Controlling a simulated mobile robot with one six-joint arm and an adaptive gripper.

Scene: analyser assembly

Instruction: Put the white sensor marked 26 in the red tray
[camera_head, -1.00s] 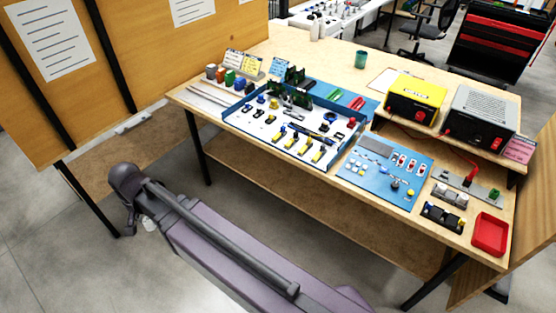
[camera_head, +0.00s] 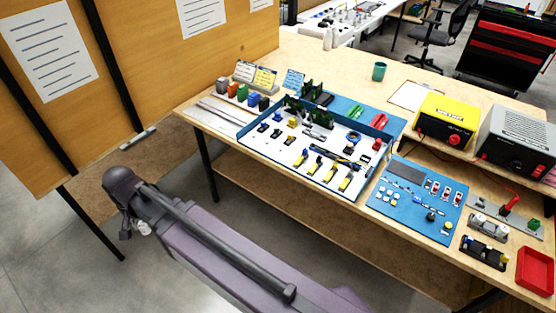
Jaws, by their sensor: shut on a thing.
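The red tray (camera_head: 535,271) lies at the front right corner of the table, close to the right picture edge, and looks empty. My gripper (camera_head: 134,231) hangs at the end of my arm on the left, over the floor and well away from the table. It is small and partly hidden by the wrist. It is shut on a small white thing (camera_head: 144,229), which looks like the white sensor. Its marking 26 cannot be read.
A blue-rimmed tray (camera_head: 287,164) with many small parts fills the table's middle. A yellow device (camera_head: 443,122) and a grey device (camera_head: 520,138) stand behind. A wooden panel (camera_head: 135,75) rises on the left.

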